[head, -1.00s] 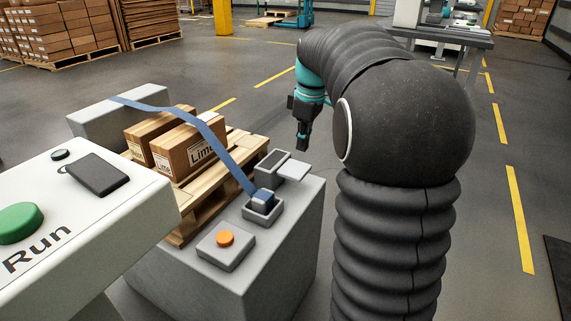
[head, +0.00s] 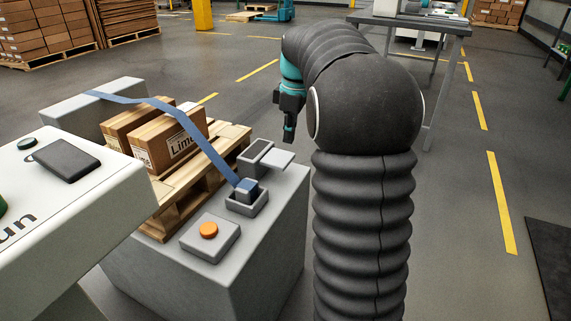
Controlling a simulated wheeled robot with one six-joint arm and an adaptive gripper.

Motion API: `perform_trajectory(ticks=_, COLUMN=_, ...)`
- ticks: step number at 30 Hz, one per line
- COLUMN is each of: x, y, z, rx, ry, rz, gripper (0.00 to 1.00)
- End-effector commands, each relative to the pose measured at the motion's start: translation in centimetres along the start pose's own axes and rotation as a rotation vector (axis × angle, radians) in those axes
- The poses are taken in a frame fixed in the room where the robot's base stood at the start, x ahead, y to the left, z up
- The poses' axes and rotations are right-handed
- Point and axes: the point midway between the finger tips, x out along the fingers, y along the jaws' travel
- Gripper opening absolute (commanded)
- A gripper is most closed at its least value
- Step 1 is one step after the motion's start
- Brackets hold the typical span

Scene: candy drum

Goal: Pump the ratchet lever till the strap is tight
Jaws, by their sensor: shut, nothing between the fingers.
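The blue strap (head: 190,128) runs from the far grey block (head: 112,98) over two cardboard boxes (head: 172,146) on a wooden pallet. It ends at a small grey housing with a blue top (head: 246,192) on the near grey block (head: 262,245). Behind that housing is a dark-topped grey box (head: 255,152) with a light flat plate (head: 278,160) beside it; I cannot tell for sure which part is the ratchet lever. The strap stands clear of the boxes in places. My gripper (head: 289,138) is shut and empty, pointing down above and behind the flat plate, apart from it.
An orange button (head: 209,230) sits on the near block's front. A white console (head: 75,205) with a dark pad (head: 66,160) stands at the left. The wooden pallet (head: 215,160) lies between the blocks. Open floor (head: 450,230) is on the right.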

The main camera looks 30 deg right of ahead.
Motion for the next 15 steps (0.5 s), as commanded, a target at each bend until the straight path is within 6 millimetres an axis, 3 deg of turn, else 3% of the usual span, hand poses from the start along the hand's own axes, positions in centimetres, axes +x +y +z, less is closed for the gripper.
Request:
perform_trajectory(ticks=1, x=1.2, y=0.0, z=0.1, rx=0.0, ry=0.0, rz=-0.001, gripper=0.0)
perform_trajectory(ticks=6, x=3.3, y=0.0, z=0.1, rx=0.0, ry=0.0, rz=0.0, gripper=0.0)
perform_trajectory(ticks=15, x=5.2, y=0.0, z=0.0, rx=0.0, ry=0.0, rz=0.0, gripper=0.0)
